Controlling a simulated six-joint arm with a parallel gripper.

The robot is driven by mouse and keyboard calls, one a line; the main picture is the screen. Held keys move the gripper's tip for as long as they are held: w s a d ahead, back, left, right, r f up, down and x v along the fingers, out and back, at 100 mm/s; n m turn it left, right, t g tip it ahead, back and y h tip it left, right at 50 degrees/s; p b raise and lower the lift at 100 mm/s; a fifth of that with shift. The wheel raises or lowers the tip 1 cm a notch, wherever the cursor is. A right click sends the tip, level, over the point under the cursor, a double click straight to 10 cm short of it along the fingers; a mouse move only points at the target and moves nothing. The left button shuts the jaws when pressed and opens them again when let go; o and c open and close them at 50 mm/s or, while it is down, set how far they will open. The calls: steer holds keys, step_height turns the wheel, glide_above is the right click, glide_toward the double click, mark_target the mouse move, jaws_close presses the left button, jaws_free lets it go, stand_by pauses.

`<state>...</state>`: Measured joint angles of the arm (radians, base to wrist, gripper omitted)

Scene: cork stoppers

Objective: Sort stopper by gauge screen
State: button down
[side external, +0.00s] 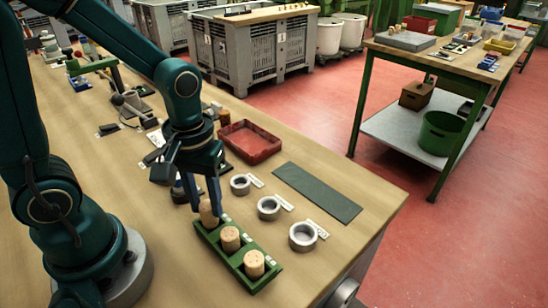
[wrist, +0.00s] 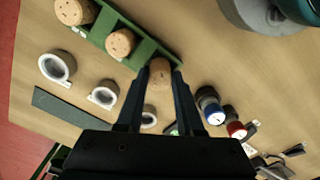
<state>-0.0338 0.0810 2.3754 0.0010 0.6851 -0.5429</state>
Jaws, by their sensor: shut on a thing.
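A green rack (side external: 219,255) stands near the table's front, with two cork stoppers standing in it, the middle one (side external: 230,239) and the near-end one (side external: 254,264). My gripper (side external: 198,203) points down and is shut on a third cork stopper (side external: 208,214) at the rack's far end; the wrist view shows this stopper (wrist: 160,75) between the fingers. I cannot tell whether it is seated or slightly raised. Three grey gauge rings stand in a row right of the rack: small (side external: 240,184), middle (side external: 268,208) and large (side external: 302,236), each with a white label beside it.
A red tray (side external: 248,142) lies beyond the rings. A dark flat mat (side external: 316,192) lies to their right, near the table edge. Blue and red capped items (wrist: 210,105) stand close beside my gripper in the wrist view. Clutter covers the table's far left.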

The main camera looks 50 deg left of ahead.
steer(key=shift+f, duration=0.7)
stand_by(0.3)
steer(key=shift+c, duration=2.3)
jaws_free()
steer(key=shift+r, duration=2.55)
